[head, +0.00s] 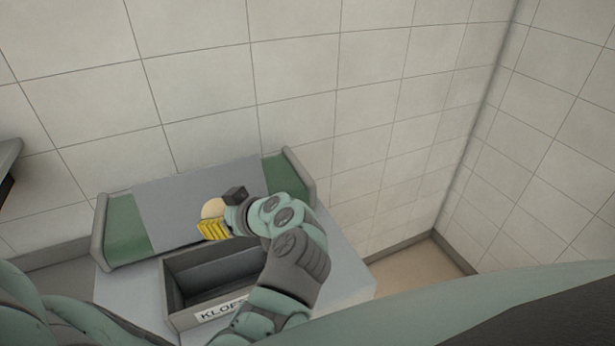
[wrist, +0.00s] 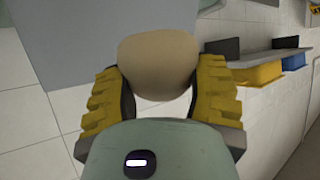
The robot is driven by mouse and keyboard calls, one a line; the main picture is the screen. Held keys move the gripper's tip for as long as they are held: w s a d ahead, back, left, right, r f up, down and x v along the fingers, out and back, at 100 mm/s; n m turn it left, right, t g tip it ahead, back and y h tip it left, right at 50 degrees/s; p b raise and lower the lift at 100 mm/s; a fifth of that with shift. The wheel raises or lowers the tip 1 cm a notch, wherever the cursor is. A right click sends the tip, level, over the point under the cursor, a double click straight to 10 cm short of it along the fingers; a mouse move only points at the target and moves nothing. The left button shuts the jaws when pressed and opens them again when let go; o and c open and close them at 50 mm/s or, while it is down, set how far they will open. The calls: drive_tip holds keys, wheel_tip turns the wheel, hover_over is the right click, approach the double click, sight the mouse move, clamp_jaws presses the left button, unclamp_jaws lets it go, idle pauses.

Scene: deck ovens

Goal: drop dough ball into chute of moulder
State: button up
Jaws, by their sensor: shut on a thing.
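My gripper (head: 207,222) is shut on a pale beige dough ball (head: 213,208). The dough ball (wrist: 158,62) fills the space between the yellow fingers (wrist: 158,95) in the wrist view. In the head view the ball is held over the moulder (head: 125,231), a machine with green ends and a grey sheet across its middle. The ball is left of and behind the box's middle in the picture. My arm hides part of the box's right side.
Tiled walls (head: 300,60) close off the back and right. A grey top (head: 130,290) lies around the box.

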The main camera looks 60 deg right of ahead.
drive_tip(key=shift+w+f+b, duration=0.1)
drive_tip(key=shift+f+b, duration=0.55)
drive_tip(key=shift+f, duration=1.55)
drive_tip(key=o, duration=1.2)
drive_tip(key=v, duration=1.2)
